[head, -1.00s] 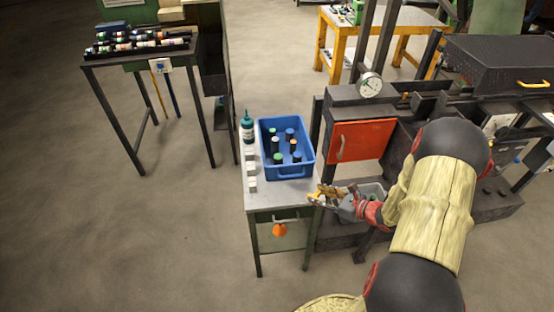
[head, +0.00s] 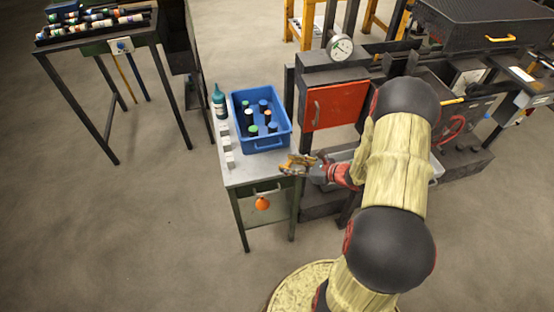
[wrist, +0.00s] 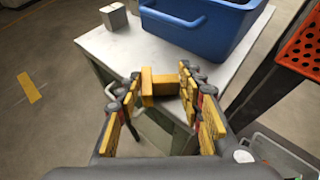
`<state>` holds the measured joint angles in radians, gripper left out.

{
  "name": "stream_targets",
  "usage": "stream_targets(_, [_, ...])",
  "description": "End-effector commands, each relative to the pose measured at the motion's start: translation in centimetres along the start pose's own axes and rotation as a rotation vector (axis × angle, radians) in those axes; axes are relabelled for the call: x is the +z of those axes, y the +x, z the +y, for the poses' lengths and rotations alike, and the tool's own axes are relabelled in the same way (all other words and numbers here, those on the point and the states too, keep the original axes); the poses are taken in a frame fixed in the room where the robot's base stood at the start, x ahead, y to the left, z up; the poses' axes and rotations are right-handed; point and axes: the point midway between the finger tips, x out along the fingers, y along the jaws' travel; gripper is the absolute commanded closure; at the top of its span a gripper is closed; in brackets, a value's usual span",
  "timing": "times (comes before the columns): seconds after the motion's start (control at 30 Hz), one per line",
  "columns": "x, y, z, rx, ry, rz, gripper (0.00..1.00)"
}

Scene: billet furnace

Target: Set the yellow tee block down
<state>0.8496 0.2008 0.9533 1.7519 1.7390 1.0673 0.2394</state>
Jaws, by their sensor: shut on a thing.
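The yellow tee block (wrist: 160,85) is between my gripper's fingertips in the wrist view, with its bar facing left and its stem running right. My gripper (wrist: 158,88) is shut on it. In the head view my gripper (head: 300,164) is at the front right corner of the grey-topped table (head: 245,175), and the block (head: 286,169) shows small and partly hidden by the fingers. The block overlaps the table top near its front edge. I cannot tell whether it touches the surface.
A blue bin (head: 268,146) with several capped cylinders stands behind the block. White blocks (head: 227,143) line the table's left edge, near a teal bottle (head: 219,102). A furnace with a red door (head: 336,105) is at right. Bare table shows front left.

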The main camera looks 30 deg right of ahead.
Motion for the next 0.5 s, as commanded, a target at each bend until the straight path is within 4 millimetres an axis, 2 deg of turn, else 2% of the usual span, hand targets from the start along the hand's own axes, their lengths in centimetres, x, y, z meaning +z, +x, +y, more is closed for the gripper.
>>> stream_targets(0.1, [0.7, 1.5, 0.0, 0.001, -0.001, -0.001, 0.98])
stream_targets(0.33, [1.4, 2.8, 0.0, 0.001, -0.001, -0.002, 0.98])
stream_targets(0.5, [2.4, 5.2, 0.0, 0.002, -0.002, -0.001, 0.98])
